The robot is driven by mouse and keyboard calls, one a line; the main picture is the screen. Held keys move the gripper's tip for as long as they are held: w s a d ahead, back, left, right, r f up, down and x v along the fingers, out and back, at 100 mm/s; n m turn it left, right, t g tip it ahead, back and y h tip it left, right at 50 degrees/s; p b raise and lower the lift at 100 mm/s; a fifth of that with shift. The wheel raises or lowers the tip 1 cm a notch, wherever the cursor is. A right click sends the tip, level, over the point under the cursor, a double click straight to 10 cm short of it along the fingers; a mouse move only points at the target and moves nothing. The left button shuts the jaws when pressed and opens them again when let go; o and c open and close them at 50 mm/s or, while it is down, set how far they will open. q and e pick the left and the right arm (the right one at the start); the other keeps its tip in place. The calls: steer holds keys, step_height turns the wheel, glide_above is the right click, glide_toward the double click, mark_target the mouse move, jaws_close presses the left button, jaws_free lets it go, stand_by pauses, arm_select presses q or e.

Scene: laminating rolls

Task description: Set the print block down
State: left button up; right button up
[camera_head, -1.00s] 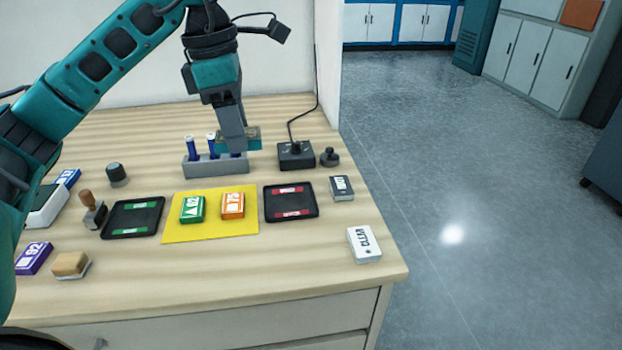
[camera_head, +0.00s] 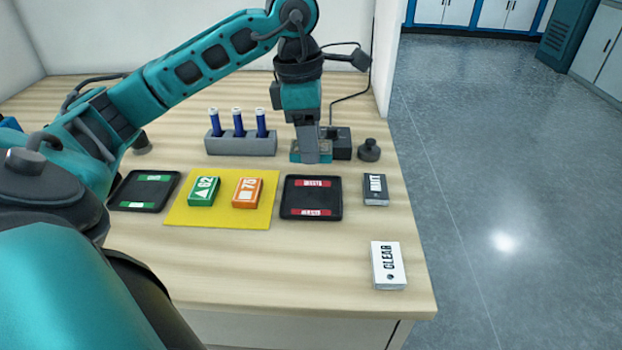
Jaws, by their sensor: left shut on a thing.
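My left gripper (camera_head: 317,157) points down and is shut on a small teal block with a brownish top (camera_head: 297,150), which I take to be the print block. The fingers hide part of it. It is just right of the grey rack and in front of the black corded box, low over the wooden table; I cannot tell whether it touches the table. The black tray with red labels (camera_head: 311,197) lies nearer than the gripper. My right gripper is not in view.
The grey rack (camera_head: 240,146) holds blue tubes. The black corded box (camera_head: 342,144) and a dark knob (camera_head: 369,150) stand right. A yellow mat (camera_head: 222,219) bears a green block (camera_head: 204,191) and an orange block (camera_head: 247,193). Grey (camera_head: 375,189) and white (camera_head: 388,266) labelled blocks lie right.

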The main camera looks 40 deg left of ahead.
mark_target(312, 197)
arm_select(q)
step_height(312, 197, down, 10)
steer(key=shift+r+b, duration=0.25)
steer(key=shift+b, duration=0.15)
steer(key=shift+f, duration=0.1)
steer(key=o, duration=1)
steer(key=shift+o, duration=0.2)
steer(key=r, duration=0.8)
steer(key=a+r+p, duration=0.1)
steer(key=r, duration=0.3)
steer(key=shift+s+a+r, duration=0.1)
steer(key=shift+s, duration=0.3)
